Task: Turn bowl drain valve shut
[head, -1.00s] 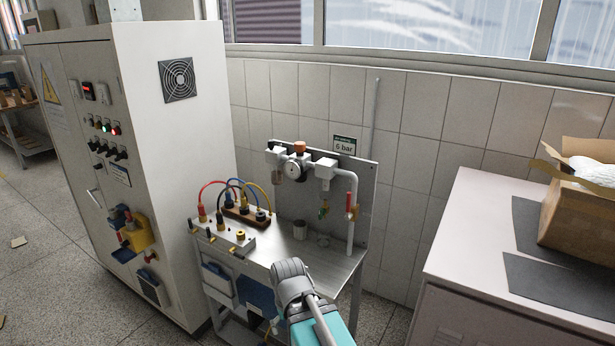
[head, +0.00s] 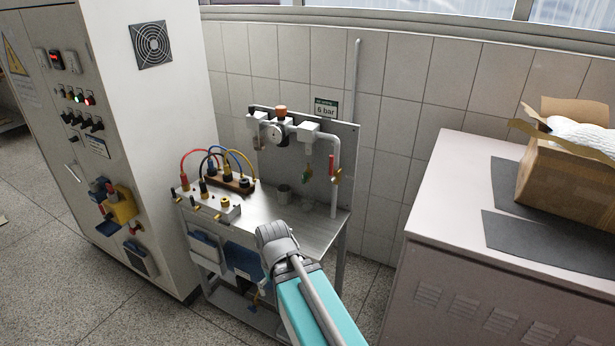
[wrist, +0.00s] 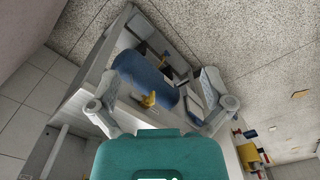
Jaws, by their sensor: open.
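In the head view a pipe assembly with a gauge (head: 275,133) hangs on the grey back panel of a metal bench (head: 300,225). I cannot tell for sure which part is the bowl drain valve. In the wrist view a yellow handle-like piece (wrist: 148,100) shows beside a rounded blue body (wrist: 146,77) under the bench. My gripper (wrist: 163,98) is open and empty, its fingers spread either side of these.
A tall control cabinet (head: 170,100) stands left of the bench. A pale cabinet (head: 430,240) with dark mats and an open cardboard box (head: 565,175) stands to the right. Free floor lies at front left.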

